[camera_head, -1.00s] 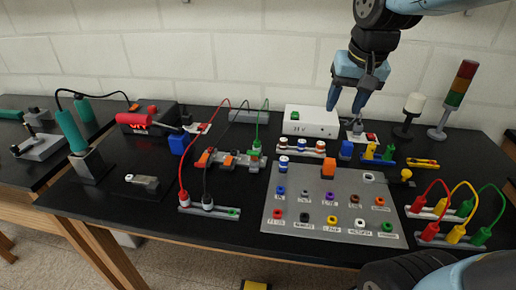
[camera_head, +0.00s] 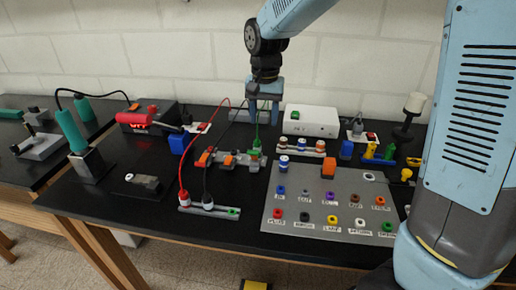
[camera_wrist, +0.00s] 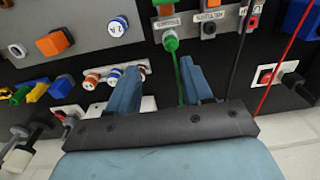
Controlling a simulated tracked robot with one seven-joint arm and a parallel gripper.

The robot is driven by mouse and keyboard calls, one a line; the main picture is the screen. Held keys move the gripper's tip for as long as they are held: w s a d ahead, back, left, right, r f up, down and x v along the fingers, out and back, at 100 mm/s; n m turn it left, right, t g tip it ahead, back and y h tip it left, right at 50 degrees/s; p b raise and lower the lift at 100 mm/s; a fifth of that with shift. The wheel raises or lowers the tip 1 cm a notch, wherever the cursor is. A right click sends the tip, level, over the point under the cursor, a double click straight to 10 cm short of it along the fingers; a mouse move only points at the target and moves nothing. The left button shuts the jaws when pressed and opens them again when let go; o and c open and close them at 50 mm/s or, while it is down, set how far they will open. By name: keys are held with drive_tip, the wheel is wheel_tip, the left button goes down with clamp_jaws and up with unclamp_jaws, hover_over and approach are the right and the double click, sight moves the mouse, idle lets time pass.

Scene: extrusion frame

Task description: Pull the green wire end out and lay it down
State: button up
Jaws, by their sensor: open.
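The green wire end (camera_head: 255,149) is a green plug seated upright in a terminal with a green lever at the right end of the grey terminal block (camera_head: 228,160). Its thin green wire rises toward the back. In the wrist view the green plug (camera_wrist: 170,41) sits ahead of the fingers, with the green wire (camera_wrist: 178,78) running back between them, nearer the right finger. My gripper (camera_head: 265,118) is open, pointing down above and behind the plug. In the wrist view my gripper (camera_wrist: 161,68) holds nothing. The wire's far end is hidden.
Red (camera_head: 183,160) and black (camera_head: 206,170) wires rise left of the green one. A white box (camera_head: 311,120) stands just right of my gripper. A grey panel of coloured sockets (camera_head: 345,213) lies front right. Bare black table (camera_head: 130,205) shows at front left.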

sight(257, 141)
drive_tip(key=shift+w+a+f, duration=0.25)
drive_tip(key=shift+a+f, duration=0.5)
drive_tip(key=shift+a, duration=0.25)
drive_tip(key=shift+f, duration=0.1)
drive_tip(key=shift+f, duration=4.4)
drive_tip(key=shift+c, duration=0.5)
clamp_jaws()
drive_tip(key=shift+r, duration=0.1)
